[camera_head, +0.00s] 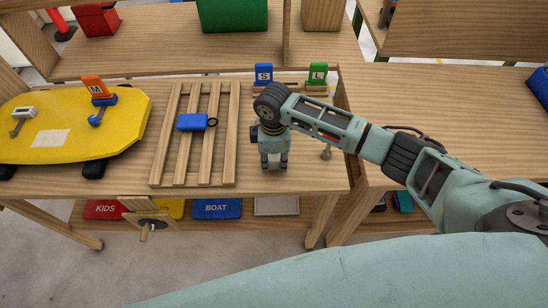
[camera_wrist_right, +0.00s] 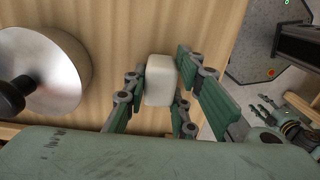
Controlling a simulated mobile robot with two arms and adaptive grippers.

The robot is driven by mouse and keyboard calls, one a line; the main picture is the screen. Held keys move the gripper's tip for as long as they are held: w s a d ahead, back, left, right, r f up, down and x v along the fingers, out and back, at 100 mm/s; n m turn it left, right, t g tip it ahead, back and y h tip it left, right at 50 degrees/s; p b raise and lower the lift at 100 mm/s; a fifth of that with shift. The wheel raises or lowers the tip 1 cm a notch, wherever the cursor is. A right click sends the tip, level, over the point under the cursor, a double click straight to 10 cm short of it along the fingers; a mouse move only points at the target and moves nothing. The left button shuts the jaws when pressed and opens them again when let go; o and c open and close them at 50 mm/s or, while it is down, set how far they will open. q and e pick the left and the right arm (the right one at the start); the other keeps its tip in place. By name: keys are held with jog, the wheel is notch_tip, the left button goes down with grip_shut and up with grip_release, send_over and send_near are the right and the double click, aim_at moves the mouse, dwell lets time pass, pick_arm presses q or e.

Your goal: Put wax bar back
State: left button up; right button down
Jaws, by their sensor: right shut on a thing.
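The wax bar (camera_wrist_right: 160,80) is a small whitish block with rounded edges. In the right wrist view it sits between the fingers of my right gripper (camera_wrist_right: 158,95), which is shut on it. In the head view my right gripper (camera_head: 273,160) points down over the wooden table (camera_head: 300,178), right of the slatted rack. The bar is hidden there, and I cannot tell whether it touches the table. At the right of the wrist view a small teal fingered part (camera_wrist_right: 275,112) looks like my left gripper; its opening is unclear.
A slatted wooden rack (camera_head: 205,155) holds a blue tool (camera_head: 192,122). A yellow board (camera_head: 125,135) lies left, with an orange M block (camera_head: 95,86). Blue S (camera_head: 264,72) and green L (camera_head: 318,70) blocks stand behind my gripper. A metal disc (camera_wrist_right: 62,75) with a dark knob is close by.

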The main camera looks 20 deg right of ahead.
aim_at(274, 157)
jog(key=c, duration=1.5)
grip_release()
jog(key=shift+f, duration=0.1)
jog(key=shift+o, duration=0.2)
notch_tip(274, 157, up, 12)
jog(key=b, duration=0.1)
